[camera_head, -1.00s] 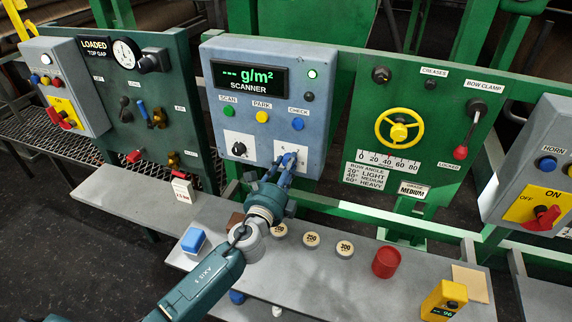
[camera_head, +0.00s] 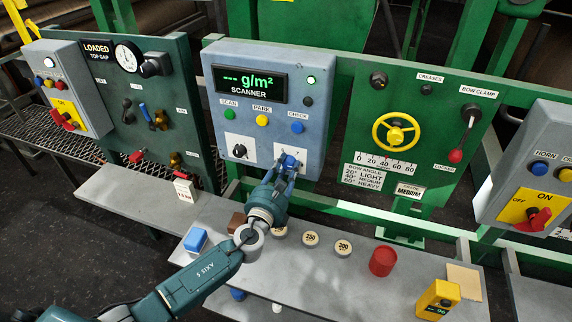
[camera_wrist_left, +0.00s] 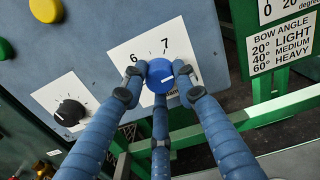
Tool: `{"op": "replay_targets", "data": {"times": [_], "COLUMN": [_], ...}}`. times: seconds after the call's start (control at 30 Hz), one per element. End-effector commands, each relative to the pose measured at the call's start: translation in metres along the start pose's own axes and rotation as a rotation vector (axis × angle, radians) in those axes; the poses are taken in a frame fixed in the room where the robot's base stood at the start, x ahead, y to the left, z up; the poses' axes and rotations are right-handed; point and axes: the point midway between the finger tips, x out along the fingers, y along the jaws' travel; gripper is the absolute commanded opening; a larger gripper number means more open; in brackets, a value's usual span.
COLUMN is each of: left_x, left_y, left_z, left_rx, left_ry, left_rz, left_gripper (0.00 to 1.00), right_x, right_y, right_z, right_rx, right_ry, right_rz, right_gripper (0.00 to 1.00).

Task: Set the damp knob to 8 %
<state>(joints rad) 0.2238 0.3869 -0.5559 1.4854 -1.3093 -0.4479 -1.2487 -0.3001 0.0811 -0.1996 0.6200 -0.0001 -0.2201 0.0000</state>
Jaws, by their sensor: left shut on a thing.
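The blue knob (camera_wrist_left: 159,76) sits on a white dial card (camera_wrist_left: 130,58) on the scanner panel. The figures 6 and 7 show above it. The rest of the scale and most of the label are hidden by fingers. A pale line shows on the knob's lower right part. My left gripper (camera_wrist_left: 160,82) is shut on this knob, its fingers around the knob's sides and lower edge. In the head view my left gripper (camera_head: 288,168) reaches up to the card at the panel's lower right and covers most of the knob. My right gripper is not in view.
A black knob (camera_head: 239,150) on another white card is left of the blue one. Scan, park and check buttons (camera_head: 262,120) are above. The display (camera_head: 250,84) shows dashes with g/m². Round weights (camera_head: 311,239) and a red cup (camera_head: 383,261) stand on the shelf below.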

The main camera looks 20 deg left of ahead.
Motion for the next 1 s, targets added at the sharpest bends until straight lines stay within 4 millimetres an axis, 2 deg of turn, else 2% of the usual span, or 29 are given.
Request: {"op": "replay_targets", "data": {"times": [0.2, 0.5, 1.0], "left_x": [-0.003, -0.004, -0.004], "left_y": [-0.002, -0.001, 0.001], "left_z": [-0.007, -0.01, -0.012], "left_rx": [0.176, 0.337, 0.401], "left_ry": [0.014, 0.018, 0.02], "left_rz": [-0.008, -0.008, -0.008], "left_gripper": [0.03, 0.03, 0.03], "right_x": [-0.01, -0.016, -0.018], "right_y": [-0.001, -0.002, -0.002], "right_z": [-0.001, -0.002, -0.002], "right_rx": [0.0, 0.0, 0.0], "right_ry": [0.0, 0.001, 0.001], "right_rz": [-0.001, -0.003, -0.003], "right_gripper": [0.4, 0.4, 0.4]}}
